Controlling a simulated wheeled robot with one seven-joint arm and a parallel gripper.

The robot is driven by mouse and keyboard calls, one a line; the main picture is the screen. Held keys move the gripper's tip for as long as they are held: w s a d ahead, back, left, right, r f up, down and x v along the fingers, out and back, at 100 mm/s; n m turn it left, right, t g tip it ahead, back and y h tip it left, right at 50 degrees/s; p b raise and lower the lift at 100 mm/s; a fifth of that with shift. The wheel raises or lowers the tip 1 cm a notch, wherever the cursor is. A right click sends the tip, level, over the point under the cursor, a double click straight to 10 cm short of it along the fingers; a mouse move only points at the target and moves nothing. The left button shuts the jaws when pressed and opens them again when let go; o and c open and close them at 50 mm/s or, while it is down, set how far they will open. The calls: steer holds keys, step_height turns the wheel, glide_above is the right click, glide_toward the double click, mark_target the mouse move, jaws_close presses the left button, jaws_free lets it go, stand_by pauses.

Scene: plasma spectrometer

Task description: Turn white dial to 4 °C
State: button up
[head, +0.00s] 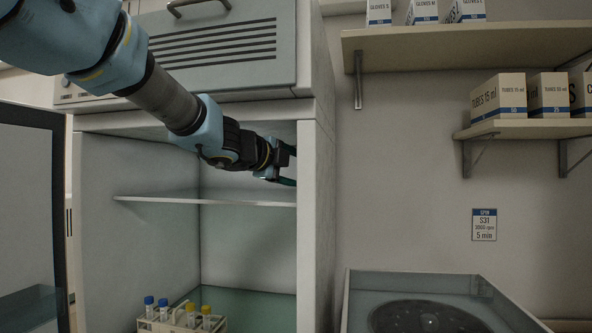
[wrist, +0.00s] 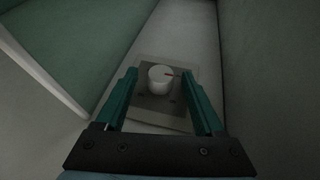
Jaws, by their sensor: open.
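The dial is hidden there.
The cabinet's shelf (head: 215,200) lies just below my arm. A rack (head: 180,321) with several blue- and yellow-capped tubes stands at the bottom. The open door (head: 35,200) is at left. An open centrifuge (head: 430,315) stands at right, below shelves (head: 530,127) of boxes.

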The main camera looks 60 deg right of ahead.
steer(key=s+b+v, duration=0.1)
steer(key=b+v, duration=0.1)
steer(key=v, duration=0.8)
steer(key=shift+w+a, duration=0.35)
steer(key=shift+w, duration=0.15)
steer(key=shift+r, duration=0.1)
step_height(320, 180, down, 4)
steer(key=m+h+b, duration=0.2)
steer(key=h+b, duration=0.2)
steer(key=b, duration=1.3)
steer(key=d+p, duration=0.1)
steer(key=d, duration=0.2)
steer(key=d+p, duration=0.1)
steer(key=d, duration=0.2)
steer(key=s+d+r+p, duration=0.1)
steer(key=d+p, duration=0.1)
steer(key=d, duration=0.2)
steer(key=shift+d+r, duration=0.1)
steer(key=shift+d, duration=0.05)
jaws_close()
